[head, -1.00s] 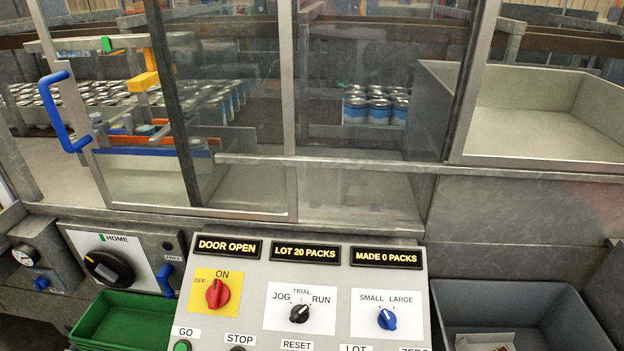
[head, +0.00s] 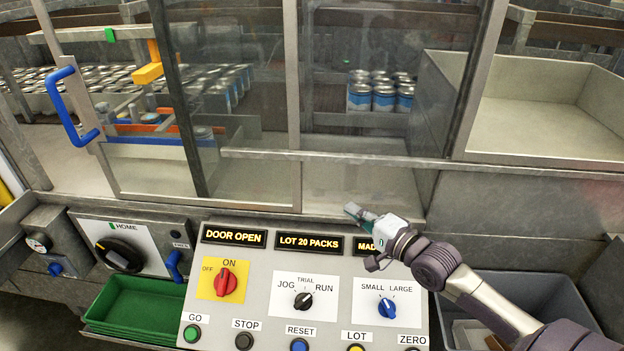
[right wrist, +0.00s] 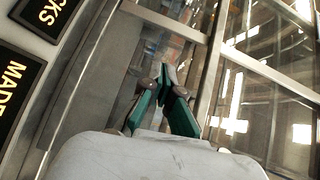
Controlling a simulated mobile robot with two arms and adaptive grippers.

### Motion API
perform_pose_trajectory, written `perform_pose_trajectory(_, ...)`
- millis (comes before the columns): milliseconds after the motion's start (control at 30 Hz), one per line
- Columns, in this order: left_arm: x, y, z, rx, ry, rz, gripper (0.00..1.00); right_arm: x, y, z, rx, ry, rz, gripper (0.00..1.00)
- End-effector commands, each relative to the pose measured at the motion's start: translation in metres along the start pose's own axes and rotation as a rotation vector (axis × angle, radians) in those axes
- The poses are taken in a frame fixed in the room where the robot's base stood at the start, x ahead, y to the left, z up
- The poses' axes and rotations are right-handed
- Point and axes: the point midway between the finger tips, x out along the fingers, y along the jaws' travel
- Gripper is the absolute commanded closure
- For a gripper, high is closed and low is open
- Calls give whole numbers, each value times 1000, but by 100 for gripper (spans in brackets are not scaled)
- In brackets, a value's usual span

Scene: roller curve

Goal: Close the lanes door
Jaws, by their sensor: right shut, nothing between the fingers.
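The lanes door is a framed clear sliding panel with a blue handle (head: 68,104) at its left edge. Its metal frame (head: 294,120) stands in front of the lanes at the left and middle, and a display on the panel below reads "DOOR OPEN" (head: 234,236). My right gripper (head: 352,209) is shut and empty, in front of the glass above the displays, well to the right of the handle. In the right wrist view its green fingers (right wrist: 162,92) meet at the tips near the glass and frame. My left gripper is not in view.
The control panel (head: 250,313) with knobs and buttons juts out below the door. A green tray (head: 135,308) lies at lower left and a grey bin (head: 545,295) at lower right, partly behind my arm. Packed cans (head: 372,95) stand behind the glass.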

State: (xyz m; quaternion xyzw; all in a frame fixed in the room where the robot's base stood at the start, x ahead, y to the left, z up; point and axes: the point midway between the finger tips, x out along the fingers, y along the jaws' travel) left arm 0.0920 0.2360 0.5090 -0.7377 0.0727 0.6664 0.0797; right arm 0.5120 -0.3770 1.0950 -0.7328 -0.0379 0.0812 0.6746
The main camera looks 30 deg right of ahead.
Motion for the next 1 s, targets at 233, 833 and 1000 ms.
perform_pose_trajectory(233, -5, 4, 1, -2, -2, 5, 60, 16, -22, -17, 84, 13, -73, 100)
perform_pose_trajectory(833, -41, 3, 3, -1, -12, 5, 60, 118, -32, -1, 84, 10, -69, 100)
perform_pose_trajectory(1000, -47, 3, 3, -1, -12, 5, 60, 128, -30, 9, 80, 11, -68, 100)
